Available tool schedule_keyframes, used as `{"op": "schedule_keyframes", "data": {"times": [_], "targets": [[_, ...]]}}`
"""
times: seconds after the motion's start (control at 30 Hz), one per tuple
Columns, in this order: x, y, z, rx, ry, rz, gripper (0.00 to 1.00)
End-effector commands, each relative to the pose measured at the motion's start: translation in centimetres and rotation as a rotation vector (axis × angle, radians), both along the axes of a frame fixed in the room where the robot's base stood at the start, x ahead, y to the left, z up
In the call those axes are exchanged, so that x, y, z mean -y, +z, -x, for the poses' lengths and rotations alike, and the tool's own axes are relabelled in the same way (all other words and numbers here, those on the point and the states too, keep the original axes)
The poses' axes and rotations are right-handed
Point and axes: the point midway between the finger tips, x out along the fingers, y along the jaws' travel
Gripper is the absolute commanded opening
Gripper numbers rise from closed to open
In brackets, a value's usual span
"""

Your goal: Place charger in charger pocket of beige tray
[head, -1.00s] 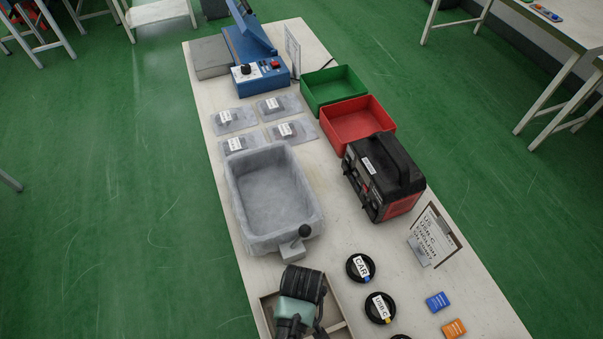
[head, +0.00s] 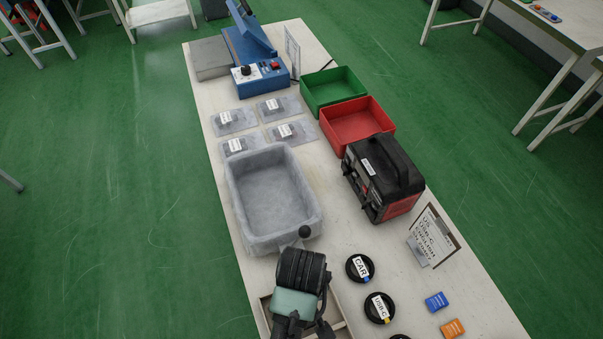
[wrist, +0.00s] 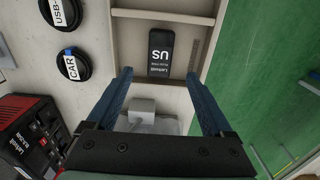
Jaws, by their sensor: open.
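The beige tray (head: 265,312) is at the bottom of the head view, largely hidden under my arm. My gripper (wrist: 157,76) is open and empty. Its blue fingers are spread to either side below the block in the picture, and I cannot tell their height. My fingertips are hidden in the head view.
Coiled cables labelled CAR (head: 361,268) and USB-C (head: 380,307) lie right of the tray. A black-red power station (head: 385,175) stands beyond.

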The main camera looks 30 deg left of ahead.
Motion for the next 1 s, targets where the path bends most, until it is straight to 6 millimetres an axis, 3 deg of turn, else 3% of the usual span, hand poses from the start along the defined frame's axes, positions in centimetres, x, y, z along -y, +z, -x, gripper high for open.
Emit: {"op": "schedule_keyframes", "data": {"times": [0.2,0.53,0.63,0.77,0.87,1.0], "targets": [[0.0,3.0,-0.1,0.002,0.0,-0.001,0.86],[0.0,3.6,0.0,0.001,-0.001,-0.001,0.86],[-0.1,4.2,-1.1,0.039,-0.016,-0.01,0.86],[-0.2,7.4,-6.1,0.214,-0.084,-0.06,0.86],[-0.2,12.5,-11.8,0.432,-0.166,-0.13,0.86],[0.6,21.8,-18.5,0.755,-0.278,-0.251,0.86]]}}
